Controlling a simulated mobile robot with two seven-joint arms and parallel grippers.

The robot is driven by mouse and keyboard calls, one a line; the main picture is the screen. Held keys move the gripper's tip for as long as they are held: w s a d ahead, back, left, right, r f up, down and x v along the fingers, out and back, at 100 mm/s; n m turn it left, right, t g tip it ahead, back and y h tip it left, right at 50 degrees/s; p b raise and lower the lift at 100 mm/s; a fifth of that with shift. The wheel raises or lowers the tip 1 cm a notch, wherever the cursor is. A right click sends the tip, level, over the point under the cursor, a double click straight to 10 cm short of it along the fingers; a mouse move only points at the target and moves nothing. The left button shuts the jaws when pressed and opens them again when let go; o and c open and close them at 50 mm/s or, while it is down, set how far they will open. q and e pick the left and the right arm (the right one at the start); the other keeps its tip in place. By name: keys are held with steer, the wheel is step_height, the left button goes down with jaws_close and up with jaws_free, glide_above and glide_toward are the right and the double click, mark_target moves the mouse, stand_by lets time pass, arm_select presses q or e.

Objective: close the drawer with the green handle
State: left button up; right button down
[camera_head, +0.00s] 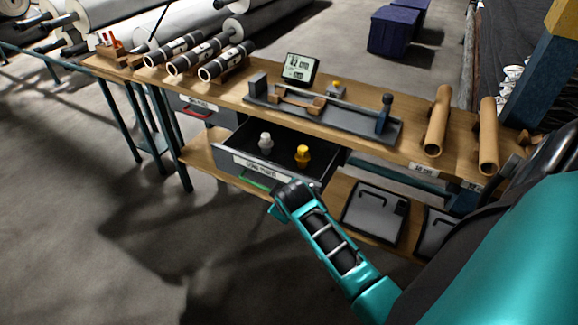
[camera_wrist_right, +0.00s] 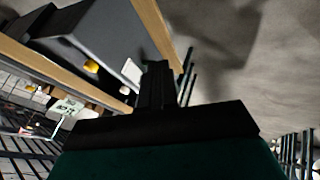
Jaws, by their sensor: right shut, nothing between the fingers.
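The drawer with the green handle (camera_head: 257,183) stands pulled out under the wooden bench. Its dark front (camera_head: 240,160) carries a white label, and a grey-white piece (camera_head: 265,142) and a yellow piece (camera_head: 302,155) stand inside. My right arm comes in from the lower right, and its wrist end is just right of the green handle. My right gripper is mostly hidden in the head view. In the right wrist view my right gripper (camera_wrist_right: 158,85) is shut and empty, in front of dark grey surfaces; contact with the drawer cannot be told. My left gripper is out of view.
A closed drawer with a red handle (camera_head: 195,113) is to the left. The bench top (camera_head: 225,97) holds dark rolls, a grey fixture, a small display (camera_head: 300,68) and brown tubes (camera_head: 438,120). Grey bins (camera_head: 375,213) stand on the lower shelf. The floor in front is clear.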

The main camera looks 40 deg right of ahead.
steer(key=w+d+f+b, duration=0.1)
steer(key=w+d+f, duration=0.4)
steer(key=shift+d+f+b, duration=0.25)
steer(key=shift+d+b, duration=0.1)
steer(key=shift+b, duration=0.05)
steer(key=shift+w, duration=0.1)
